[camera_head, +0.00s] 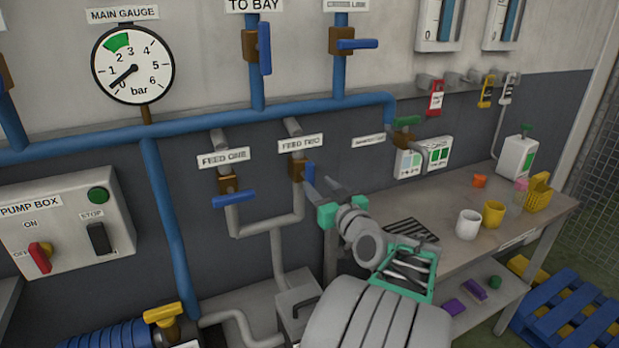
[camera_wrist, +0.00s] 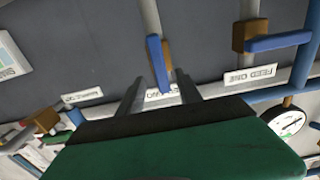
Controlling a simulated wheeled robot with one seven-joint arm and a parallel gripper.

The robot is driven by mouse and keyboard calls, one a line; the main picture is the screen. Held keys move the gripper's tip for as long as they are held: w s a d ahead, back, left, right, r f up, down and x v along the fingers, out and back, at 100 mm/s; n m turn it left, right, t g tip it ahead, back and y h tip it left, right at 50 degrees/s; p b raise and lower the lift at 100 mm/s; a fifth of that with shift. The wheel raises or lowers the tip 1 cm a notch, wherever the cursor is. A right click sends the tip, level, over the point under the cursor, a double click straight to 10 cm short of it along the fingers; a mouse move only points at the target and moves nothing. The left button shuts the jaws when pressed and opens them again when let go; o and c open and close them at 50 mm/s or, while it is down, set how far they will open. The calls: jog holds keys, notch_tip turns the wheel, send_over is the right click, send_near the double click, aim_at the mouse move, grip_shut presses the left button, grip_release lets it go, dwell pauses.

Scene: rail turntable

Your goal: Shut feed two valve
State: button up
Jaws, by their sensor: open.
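The feed two valve has a brown body (camera_head: 297,168) and a blue lever (camera_head: 309,174) hanging downward, along its upright pipe. Its FEED TWO label (camera_head: 300,143) is just above. My gripper (camera_head: 320,187) is open just right of and below the lever. In the wrist view, which is upside down, the blue lever (camera_wrist: 156,62) and brown body (camera_wrist: 167,54) lie between the lines of my two grey fingers (camera_wrist: 160,78), near their tips. I cannot tell whether a finger touches the lever. The label is partly hidden behind the fingers there.
The feed one valve (camera_head: 234,198) is close on the left, its blue lever nearly level; it also shows in the wrist view (camera_wrist: 280,42). A blue pipe (camera_head: 200,125) runs above. A workbench (camera_head: 535,225) with cups stands right. The pump box (camera_head: 65,225) is left.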

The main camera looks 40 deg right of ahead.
aim_at(312, 179)
jog(key=p+x, duration=0.1)
jog(key=x, duration=0.4)
jog(key=shift+w, duration=0.3)
grip_shut()
